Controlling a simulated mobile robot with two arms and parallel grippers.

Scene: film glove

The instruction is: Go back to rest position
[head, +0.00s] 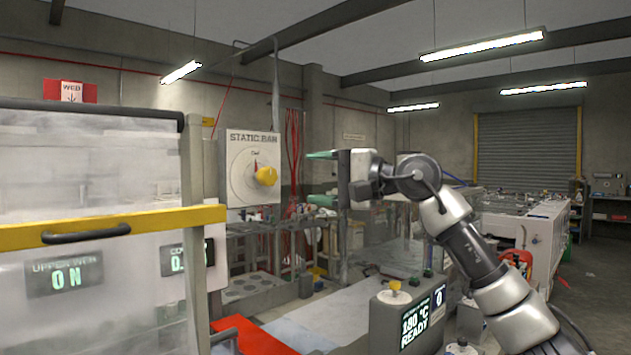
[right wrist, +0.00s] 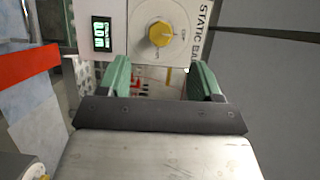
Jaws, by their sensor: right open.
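My right arm reaches in from the right in the head view, and its gripper (head: 318,178) is raised in front of the static bar panel (head: 238,185). The two green fingers are spread apart with nothing between them, and the right wrist view shows the same open gripper (right wrist: 161,72). The panel's yellow knob (head: 266,176) stands to the left of the fingertips, apart from them in the head view. In the right wrist view the yellow knob (right wrist: 162,35) shows beyond the fingers. My left gripper is not in view.
A clear guard with a yellow rail (head: 110,228) fills the left side. A grey control box (head: 408,312) reading 180 °C READY stands low beneath my right arm. A red bar (head: 250,336) lies at the bottom. Long machinery (head: 545,235) stands at the right.

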